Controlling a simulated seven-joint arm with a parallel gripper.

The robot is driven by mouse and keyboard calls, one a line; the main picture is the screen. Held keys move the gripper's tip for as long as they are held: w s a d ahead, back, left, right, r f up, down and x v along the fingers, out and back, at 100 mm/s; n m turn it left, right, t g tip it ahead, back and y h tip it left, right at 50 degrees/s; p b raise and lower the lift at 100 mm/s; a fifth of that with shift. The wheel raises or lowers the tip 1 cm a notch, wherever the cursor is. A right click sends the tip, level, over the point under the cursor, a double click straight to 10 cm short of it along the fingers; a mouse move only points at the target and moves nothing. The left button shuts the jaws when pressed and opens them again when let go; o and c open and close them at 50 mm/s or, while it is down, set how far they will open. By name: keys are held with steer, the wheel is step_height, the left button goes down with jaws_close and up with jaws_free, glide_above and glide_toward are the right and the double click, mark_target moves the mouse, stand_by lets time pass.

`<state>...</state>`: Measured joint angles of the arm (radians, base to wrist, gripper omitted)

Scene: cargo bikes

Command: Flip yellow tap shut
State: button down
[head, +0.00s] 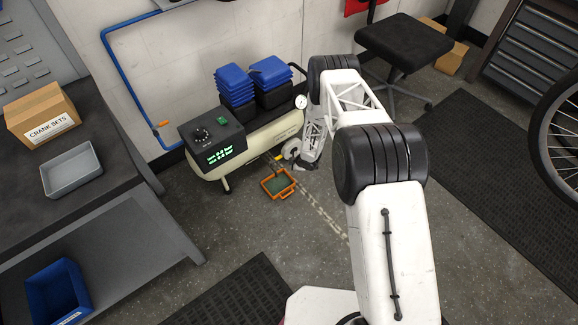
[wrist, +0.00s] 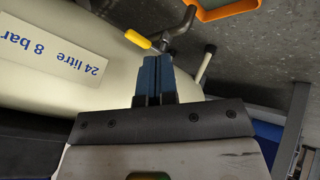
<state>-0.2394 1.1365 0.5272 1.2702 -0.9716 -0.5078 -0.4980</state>
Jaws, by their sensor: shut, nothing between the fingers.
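The yellow tap (wrist: 138,39) is a small lever on a grey metal fitting beside the cream compressor tank (wrist: 50,100). In the head view its yellow lever (head: 280,156) shows as a small patch low on the tank, near the end of my arm. My gripper (wrist: 158,60) is shut and empty. Its blue fingertips are just short of the yellow lever in the wrist view; I cannot tell whether they touch it. In the head view my arm partly covers the gripper and the tank's right end.
A workbench (head: 105,190) is at the left, a stool (head: 403,45) behind. Open floor lies in front of the compressor.

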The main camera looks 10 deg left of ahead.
steer(key=shift+s+d+r, duration=0.1)
steer(key=shift+d+r, duration=0.4)
steer(key=shift+r, duration=0.2)
steer(key=shift+d+r, duration=0.5)
steer(key=shift+r, duration=0.15)
